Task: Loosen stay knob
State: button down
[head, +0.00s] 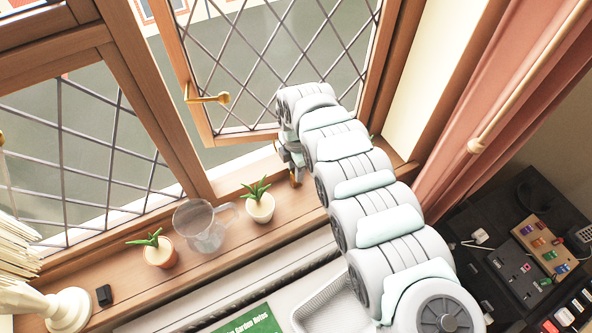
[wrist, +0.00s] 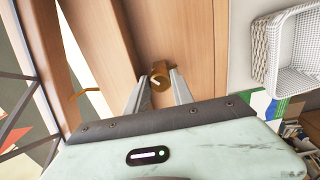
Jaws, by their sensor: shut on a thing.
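The stay knob (wrist: 160,72) is a small brass knob on the wooden window sill, between my two fingertips in the wrist view. My gripper (wrist: 159,84) is shut on it, one metal finger on each side. In the head view my gripper (head: 292,166) reaches down to the sill by the open casement, and a bit of brass (head: 297,181) shows just below it. The casement (head: 280,60) has diamond leaded panes and stands swung open. My arm hides most of the stay in the head view.
On the sill left of my gripper are a potted plant (head: 260,206), a clear glass jug (head: 203,228) and another potted plant (head: 160,250). A brass handle (head: 212,98) sticks out from the casement. A white basket (head: 325,308) stands below the sill; a pink curtain (head: 490,110) hangs at right.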

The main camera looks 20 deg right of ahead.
jog(key=shift+n+b, duration=0.55)
jog(key=shift+n, duration=1.35)
jog(key=shift+r, duration=0.1)
jog(key=c, duration=1.1)
grip_release()
notch_tip(320, 180, up, 11)
jog(key=b, duration=0.2)
jog(key=shift+b, duration=0.35)
